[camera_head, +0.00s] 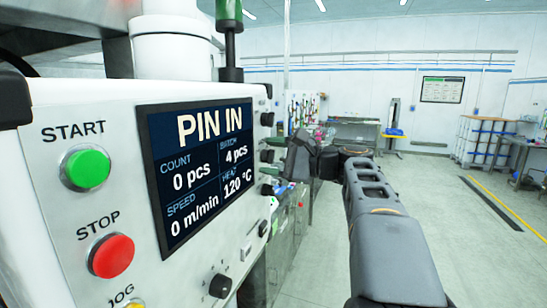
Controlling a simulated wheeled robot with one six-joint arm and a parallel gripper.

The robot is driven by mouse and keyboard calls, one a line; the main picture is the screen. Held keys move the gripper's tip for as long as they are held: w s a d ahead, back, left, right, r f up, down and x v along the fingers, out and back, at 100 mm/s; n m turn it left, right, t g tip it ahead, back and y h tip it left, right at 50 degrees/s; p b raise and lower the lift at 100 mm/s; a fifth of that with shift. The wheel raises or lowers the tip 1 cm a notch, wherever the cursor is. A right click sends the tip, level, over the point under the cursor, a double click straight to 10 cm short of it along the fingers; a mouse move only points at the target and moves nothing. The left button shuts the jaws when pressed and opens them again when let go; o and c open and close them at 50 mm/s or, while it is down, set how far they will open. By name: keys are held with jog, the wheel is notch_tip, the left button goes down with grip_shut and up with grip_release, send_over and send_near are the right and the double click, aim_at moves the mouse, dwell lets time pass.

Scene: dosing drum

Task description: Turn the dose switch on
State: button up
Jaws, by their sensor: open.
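The white control panel (120,170) fills the left of the head view. Several black knobs show on it: a column along its right edge, including an upper knob (267,119) and a lower one (267,156), and a rotary knob (220,287) at the bottom. I cannot read a dose label, so I cannot tell which is the dose switch. My arm reaches in from the lower right. My gripper (300,156), dark and small at its far end, is open, close to the panel's right edge in the picture. Whether it touches a knob cannot be told.
The panel bears a green START button (86,168), a red STOP button (111,256) and a screen (205,170) reading PIN IN, 0 pcs. A workbench (357,135) and a rack of containers (485,140) stand far back.

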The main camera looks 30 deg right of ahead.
jog(key=b+v, duration=0.3)
jog(key=v, duration=1)
jog(key=shift+s+d, duration=0.25)
jog(key=shift+s, duration=0.1)
